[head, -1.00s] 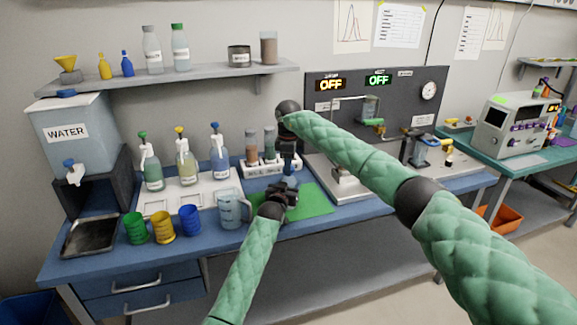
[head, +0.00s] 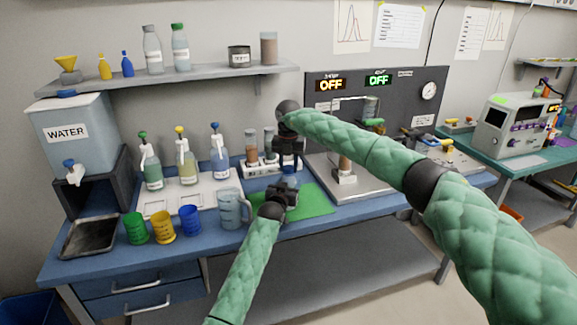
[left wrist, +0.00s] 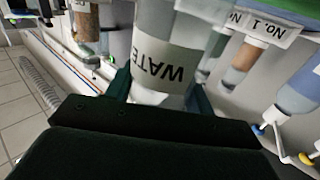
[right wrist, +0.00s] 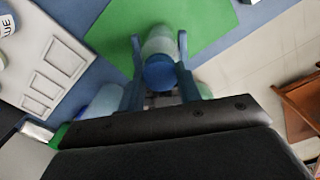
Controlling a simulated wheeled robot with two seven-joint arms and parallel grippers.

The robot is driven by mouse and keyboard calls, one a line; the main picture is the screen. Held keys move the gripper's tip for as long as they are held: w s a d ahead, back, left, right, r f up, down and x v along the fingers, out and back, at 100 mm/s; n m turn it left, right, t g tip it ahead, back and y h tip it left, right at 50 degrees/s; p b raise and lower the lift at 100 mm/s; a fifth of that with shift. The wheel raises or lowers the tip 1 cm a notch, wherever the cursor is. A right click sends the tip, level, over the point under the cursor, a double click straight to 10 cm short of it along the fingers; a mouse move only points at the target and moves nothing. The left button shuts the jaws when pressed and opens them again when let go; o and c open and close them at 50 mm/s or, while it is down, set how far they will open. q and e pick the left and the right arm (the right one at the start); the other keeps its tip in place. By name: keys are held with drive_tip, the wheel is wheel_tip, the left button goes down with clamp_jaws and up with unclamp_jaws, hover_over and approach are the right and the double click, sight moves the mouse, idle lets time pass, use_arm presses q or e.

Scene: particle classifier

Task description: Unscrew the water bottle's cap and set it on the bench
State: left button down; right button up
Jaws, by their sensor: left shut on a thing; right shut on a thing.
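The water bottle is upright over the green mat (head: 315,200), largely hidden between my two grippers in the head view. Its clear body with the "WATER" label (left wrist: 165,62) stands between the fingers of my left gripper (left wrist: 160,92), which is shut on it. The left gripper (head: 284,194) also shows low in front of the bottle. My right gripper (head: 289,160) is above the bottle, pointing down. In the right wrist view, the blue cap (right wrist: 160,74) is between the right gripper's fingers (right wrist: 161,78), shut on it. I cannot tell whether the cap is apart from the neck.
A measuring jug (head: 231,208) stands just left of my left gripper. A white rack (head: 262,168) with sample tubes is behind. A metal device (head: 345,178) stands to the right. The bench's front right (head: 370,200) has some free room.

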use_arm(q)
drive_tip(key=shift+f, duration=0.1)
use_arm(e)
drive_tip(key=n, duration=0.7)
drive_tip(key=shift+w+r, duration=0.1)
drive_tip(key=n, duration=0.8)
drive_tip(key=shift+n, duration=0.3)
drive_tip(key=n, duration=1.2)
drive_tip(key=shift+n, duration=0.3)
drive_tip(key=n, duration=0.4)
drive_tip(key=shift+r, duration=1.15)
